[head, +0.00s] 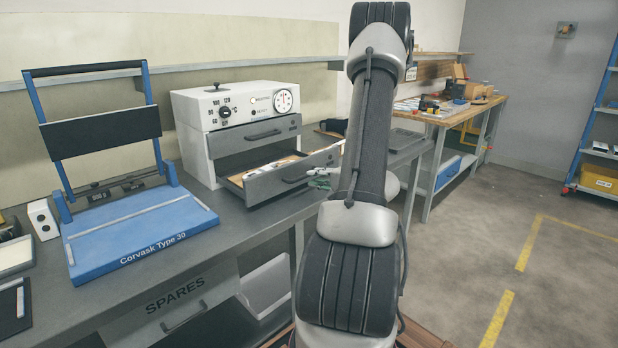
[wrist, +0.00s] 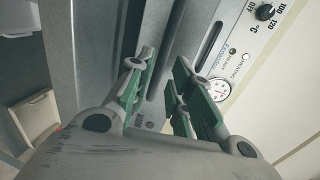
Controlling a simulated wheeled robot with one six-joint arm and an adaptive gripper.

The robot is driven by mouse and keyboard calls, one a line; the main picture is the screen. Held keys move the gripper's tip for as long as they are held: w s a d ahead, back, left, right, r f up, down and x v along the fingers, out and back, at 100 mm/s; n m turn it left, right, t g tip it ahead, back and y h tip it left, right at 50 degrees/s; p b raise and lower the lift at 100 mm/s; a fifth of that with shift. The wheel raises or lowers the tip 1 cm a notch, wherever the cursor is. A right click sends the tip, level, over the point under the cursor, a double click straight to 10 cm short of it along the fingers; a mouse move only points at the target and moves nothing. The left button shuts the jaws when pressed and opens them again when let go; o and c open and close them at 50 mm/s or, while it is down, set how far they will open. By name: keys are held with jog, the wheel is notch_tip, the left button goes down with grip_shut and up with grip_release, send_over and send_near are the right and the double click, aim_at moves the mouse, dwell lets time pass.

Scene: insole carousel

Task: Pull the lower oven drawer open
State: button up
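The white oven (head: 238,113) stands on the grey bench with two grey drawers. Its upper drawer (head: 254,137) is shut. Its lower drawer (head: 292,180) is pulled out part way, with a tan interior showing. The lower drawer's dark handle (head: 297,180) is on its front. My gripper (head: 321,178) is beside the right part of this drawer front, partly hidden by my arm. In the wrist view my gripper (wrist: 162,68) has its green-padded fingers apart. The oven front and dial (wrist: 216,91) show beyond them. I cannot tell whether the fingers touch the drawer.
A blue press marked Corvask Type 30 (head: 140,235) stands left of the oven. A spares drawer (head: 180,300) and an open white bin (head: 266,287) are under the bench. A wooden workbench (head: 450,112) stands at the back right. The floor at right is clear.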

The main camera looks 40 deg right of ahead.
jog(key=v, duration=0.6)
jog(key=shift+s, duration=0.35)
